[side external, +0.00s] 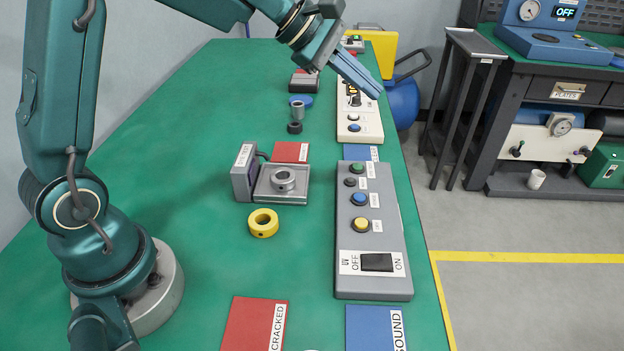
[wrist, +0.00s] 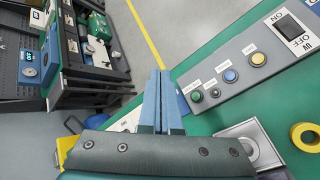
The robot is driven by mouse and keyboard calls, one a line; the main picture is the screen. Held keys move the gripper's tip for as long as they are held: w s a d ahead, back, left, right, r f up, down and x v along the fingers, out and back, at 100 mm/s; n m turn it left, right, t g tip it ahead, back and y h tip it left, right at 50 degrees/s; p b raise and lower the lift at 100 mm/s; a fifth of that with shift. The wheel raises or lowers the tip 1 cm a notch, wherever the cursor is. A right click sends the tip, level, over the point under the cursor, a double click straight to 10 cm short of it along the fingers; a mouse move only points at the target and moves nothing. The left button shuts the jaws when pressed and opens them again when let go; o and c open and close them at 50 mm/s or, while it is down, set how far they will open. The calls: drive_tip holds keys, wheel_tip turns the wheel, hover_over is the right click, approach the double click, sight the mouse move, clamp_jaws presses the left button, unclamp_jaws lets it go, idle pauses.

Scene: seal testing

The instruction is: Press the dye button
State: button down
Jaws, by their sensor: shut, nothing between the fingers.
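A grey control box (side external: 372,275) stands at the right of the green bench, and shows at the right in the wrist view (wrist: 280,62). It carries a green button (side external: 358,168), a small dark button (side external: 350,182), a blue button (side external: 360,199) and a yellow button (side external: 360,225), each beside a small white label. The labels are too small to read, so I cannot tell which button is dye. A black rocker switch (side external: 376,262) marked OFF and ON is at its near end. My gripper (side external: 377,92) is shut and empty, raised beyond the box's far end, touching no button.
A cream panel (side external: 360,130) with buttons lies beyond the box. A grey fixture (side external: 262,195) holds a metal ring (side external: 284,179); a yellow ring (side external: 263,223) lies nearby. A red CRACKED mat (side external: 250,325) and a blue SOUND mat (side external: 370,330) lie in front. The left bench is mostly clear.

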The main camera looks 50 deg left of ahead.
drive_tip(key=n, duration=0.1)
hover_over(357, 167)
drive_tip(key=a, duration=0.1)
drive_tip(key=shift+g, duration=0.3)
drive_tip(key=f, duration=0.5)
drive_tip(key=shift+s+a+f, duration=0.1)
drive_tip(key=shift+s, duration=0.1)
drive_tip(key=shift+f, duration=0.1)
drive_tip(key=shift+f, duration=4.3)
drive_tip(key=shift+f, duration=0.15)
drive_tip(key=shift+f, duration=0.25)
drive_tip(key=shift+f, duration=0.4)
drive_tip(key=shift+r, duration=0.8)
drive_tip(key=shift+r, duration=0.1)
